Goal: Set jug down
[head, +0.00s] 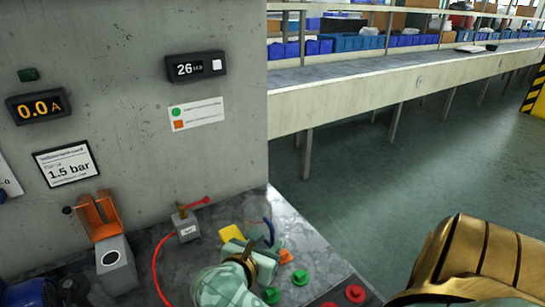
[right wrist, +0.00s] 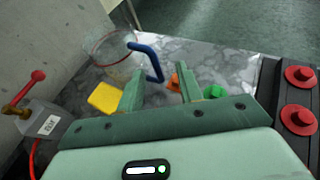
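The jug is a clear vessel with a blue handle. In the right wrist view the jug (right wrist: 108,48) is ahead of my gripper, left of centre, and looks upright on the grey bench top. Its blue handle (right wrist: 150,60) points toward my gripper. In the head view the handle (head: 269,234) shows beside the faint clear body. My right gripper (right wrist: 160,88) is open, its two green fingers apart with clear space around the lower end of the handle. It also shows in the head view (head: 250,246). My left gripper is not in view.
A yellow pad (right wrist: 105,97), an orange piece (right wrist: 173,83) and a green button (right wrist: 214,92) lie near the fingers. Red buttons (right wrist: 300,76) are at the right. A red-levered valve (head: 187,225) stands left, before the concrete wall (head: 130,130).

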